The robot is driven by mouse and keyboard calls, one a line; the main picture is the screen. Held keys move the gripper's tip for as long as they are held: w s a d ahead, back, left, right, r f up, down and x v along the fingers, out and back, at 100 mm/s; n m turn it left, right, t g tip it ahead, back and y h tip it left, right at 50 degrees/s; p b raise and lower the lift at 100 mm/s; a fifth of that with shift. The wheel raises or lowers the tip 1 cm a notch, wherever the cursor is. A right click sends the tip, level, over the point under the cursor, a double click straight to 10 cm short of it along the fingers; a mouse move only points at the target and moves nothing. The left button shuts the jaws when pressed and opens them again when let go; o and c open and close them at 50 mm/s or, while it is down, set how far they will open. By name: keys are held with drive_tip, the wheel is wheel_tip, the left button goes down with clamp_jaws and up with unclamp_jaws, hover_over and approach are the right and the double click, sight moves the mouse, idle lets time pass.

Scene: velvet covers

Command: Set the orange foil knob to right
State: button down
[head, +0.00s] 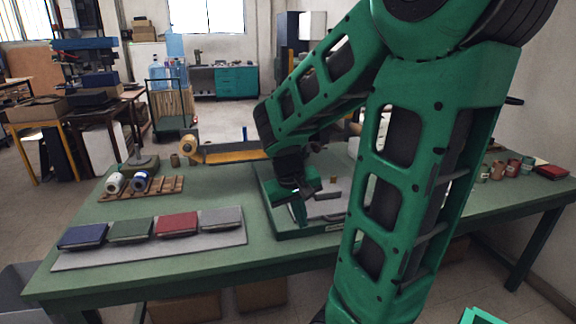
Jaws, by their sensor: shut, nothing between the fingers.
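My gripper (301,218) hangs pointing down over the left part of a low press-like unit (283,233) with a green base and a grey plate, at the middle of the table. Its fingers look closed together with nothing held. A small yellow-orange piece (333,180) stands on the unit just right of my gripper, apart from it. I cannot tell whether it is the orange foil knob or which way it is set. My own green arm hides the right part of the unit and the table behind it.
Four books, blue (83,236), green (131,230), red (177,225) and grey (221,219), lie on a grey board at the left. A yellow bar (232,155) is behind. Small coloured rolls (513,167) stand at the right.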

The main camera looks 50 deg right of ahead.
drive_tip(key=w+d+n+t+h, duration=0.1)
drive_tip(key=w+d+h, duration=0.25)
drive_tip(key=w, duration=0.25)
drive_tip(key=w+d+n+h, duration=0.1)
drive_tip(key=w+d+h, duration=0.1)
drive_tip(key=w+d, duration=0.3)
drive_tip(key=w+a+r+n+t+h, duration=0.1)
drive_tip(key=w+r+n+t+h, duration=0.35)
drive_tip(key=w, duration=0.65)
drive_tip(key=shift+m+g, duration=0.45)
drive_tip(key=shift+g, duration=0.3)
drive_tip(key=shift+s+d+r+x, duration=0.15)
drive_tip(key=shift+s+x, duration=0.2)
drive_tip(key=shift+x, duration=1.7)
drive_tip(key=shift+s+d+r+x, duration=0.2)
drive_tip(key=shift+s+x, duration=0.2)
drive_tip(key=shift+x, duration=1.6)
drive_tip(key=shift+s+d+r+x, duration=0.15)
drive_tip(key=shift+s+x, duration=0.2)
drive_tip(key=shift+x, duration=1.7)
drive_tip(key=shift+f, duration=0.1)
